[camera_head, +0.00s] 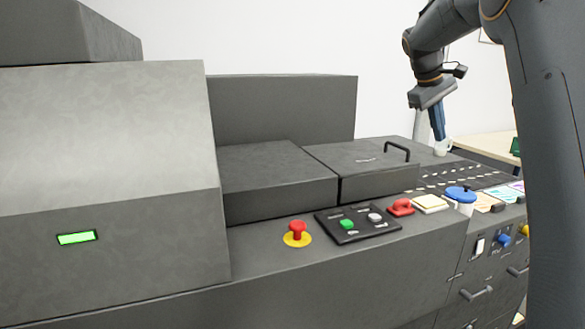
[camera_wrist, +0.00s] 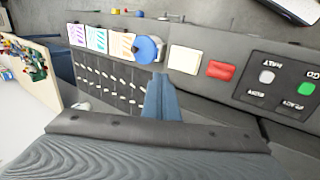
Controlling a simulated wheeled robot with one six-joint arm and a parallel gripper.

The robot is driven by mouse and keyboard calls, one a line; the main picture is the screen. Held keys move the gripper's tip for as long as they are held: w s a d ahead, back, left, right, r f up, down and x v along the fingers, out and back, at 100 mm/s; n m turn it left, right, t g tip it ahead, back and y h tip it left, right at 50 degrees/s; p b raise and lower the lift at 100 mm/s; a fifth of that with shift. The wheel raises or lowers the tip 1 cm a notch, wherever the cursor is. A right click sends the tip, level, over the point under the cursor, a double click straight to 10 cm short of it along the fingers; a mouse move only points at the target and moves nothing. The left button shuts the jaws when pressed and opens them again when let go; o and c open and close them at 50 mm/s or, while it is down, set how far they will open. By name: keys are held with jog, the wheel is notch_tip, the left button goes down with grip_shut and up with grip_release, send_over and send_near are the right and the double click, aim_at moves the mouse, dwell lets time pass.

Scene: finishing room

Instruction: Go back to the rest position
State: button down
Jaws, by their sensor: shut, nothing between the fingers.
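My gripper (camera_head: 439,122) hangs from my arm at the upper right of the head view, pointing down above the grey machine (camera_head: 280,167). Its blue fingers are together with nothing between them. In the wrist view the closed gripper (camera_wrist: 160,80) points toward a blue round knob (camera_wrist: 148,49) on the panel, which also shows in the head view (camera_head: 460,193). From these views I cannot tell the exact height of the fingertips over the panel.
A red mushroom button (camera_head: 297,231) on a yellow base stands on the machine's front ledge. Beside it are a black plate with a green button (camera_head: 347,224), a red switch (camera_head: 401,207) and a cream pad (camera_head: 430,203). A black handle (camera_head: 397,149) rises from the lid. A light table (camera_head: 484,144) stands behind.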

jog(key=s+a+f+y, duration=0.1)
jog(key=s+a+f, duration=0.3)
jog(key=f, duration=0.1)
jog(key=s+a+f+y, duration=0.1)
jog(key=s+a+f, duration=0.4)
jog(key=s+a+f+m+y, duration=0.1)
jog(key=s+a+f, duration=0.3)
jog(key=f, duration=0.2)
jog(key=shift+s+a+f, duration=0.1)
jog(key=shift+s+a, duration=0.05)
jog(key=shift+s, duration=0.15)
jog(key=s+a+f+m, duration=0.1)
jog(key=s+a+f, duration=0.1)
jog(key=s+f, duration=0.2)
jog(key=s+a+f+m+y, duration=0.1)
jog(key=s+a+f, duration=0.2)
jog(key=s, duration=0.7)
jog(key=s+a+f+m, duration=0.1)
jog(key=s+a+f, duration=0.2)
jog(key=s+f, duration=0.2)
jog(key=shift+s+g+y, duration=0.4)
jog(key=shift+s, duration=0.75)
